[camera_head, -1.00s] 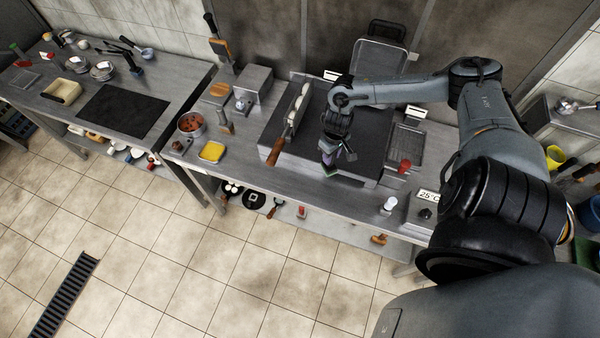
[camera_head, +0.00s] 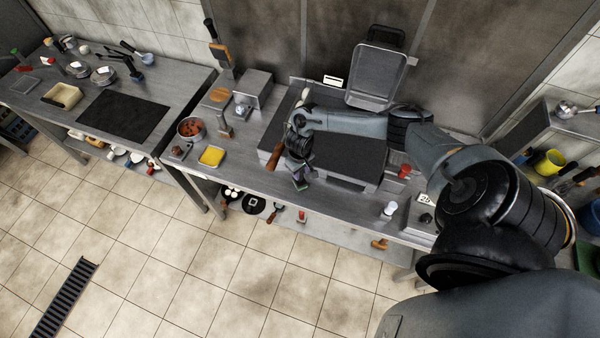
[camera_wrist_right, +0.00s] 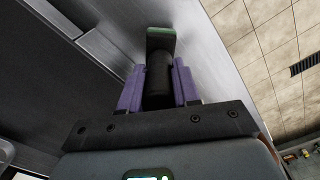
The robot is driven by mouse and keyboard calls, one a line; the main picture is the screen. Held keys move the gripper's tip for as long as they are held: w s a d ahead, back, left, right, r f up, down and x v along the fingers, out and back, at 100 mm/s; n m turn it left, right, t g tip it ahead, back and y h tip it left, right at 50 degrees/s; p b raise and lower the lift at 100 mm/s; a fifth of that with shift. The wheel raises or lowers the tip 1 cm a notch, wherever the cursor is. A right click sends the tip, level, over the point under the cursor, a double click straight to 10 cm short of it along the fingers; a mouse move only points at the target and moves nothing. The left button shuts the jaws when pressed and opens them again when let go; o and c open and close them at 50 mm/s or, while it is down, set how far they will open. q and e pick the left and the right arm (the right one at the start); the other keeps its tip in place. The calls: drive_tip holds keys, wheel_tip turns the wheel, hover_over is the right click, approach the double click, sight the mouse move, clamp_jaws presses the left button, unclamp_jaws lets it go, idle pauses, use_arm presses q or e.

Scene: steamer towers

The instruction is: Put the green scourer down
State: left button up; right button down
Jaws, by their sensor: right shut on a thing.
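My right gripper (camera_head: 299,179) is over the front strip of the middle steel counter (camera_head: 240,178), by the front left of the dark griddle (camera_head: 345,148). In the right wrist view its purple fingers (camera_wrist_right: 158,88) are shut with a dark part between them. My left gripper is not in view.
A yellow pad in a small tray (camera_head: 211,157) and a pot of red food (camera_head: 190,129) stand left of the gripper. A wooden-handled tool (camera_head: 275,159) lies close on its left.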

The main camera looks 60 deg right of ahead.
drive_tip(key=shift+f, duration=0.7)
drive_tip(key=shift+f, duration=0.1)
drive_tip(key=c, duration=0.8)
unclamp_jaws()
